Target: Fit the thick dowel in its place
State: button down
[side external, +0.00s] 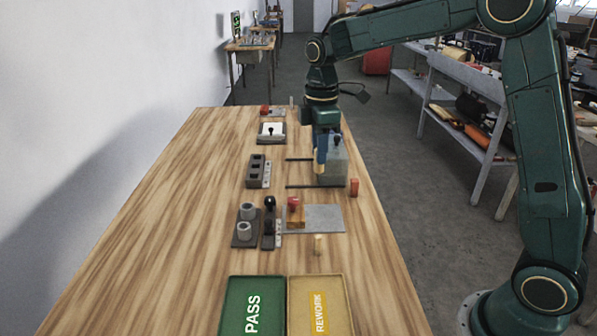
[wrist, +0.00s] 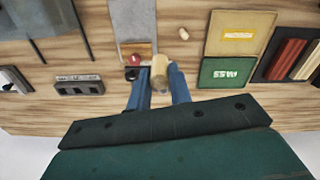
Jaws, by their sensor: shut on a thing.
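My gripper (side external: 320,152) is shut on a thick, pale wooden dowel (side external: 319,167), held upright above the table beside a grey box-shaped block. In the wrist view, the dowel (wrist: 159,72) sits between the two blue fingers (wrist: 160,88). A dark plate with two grey round collars (side external: 245,230) stands on the table, nearer the side camera than my gripper. The dowel is apart from the collars. I cannot make out the collars in the wrist view. A thinner pale peg (side external: 318,244) stands loose on the table and shows in the wrist view too (wrist: 183,33).
A black-knobbed clamp (side external: 269,220) and a red-knobbed part on a grey plate (side external: 322,219) stand right of the collars. The table's left side is clear.

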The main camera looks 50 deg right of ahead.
jog(key=w+a+f, duration=0.3)
jog(key=w+f, duration=0.1)
jog(key=w, duration=0.6)
send_near(248, 211)
jog(key=w+d+r, duration=0.1)
jog(key=w+r, duration=0.1)
jog(key=shift+s+f, duration=0.15)
jog(key=shift+f, duration=1.4)
jog(key=shift+f, duration=0.1)
jog(key=shift+f, duration=2.6)
jog(key=shift+f, duration=0.1)
jog(key=c, duration=1.3)
grip_release()
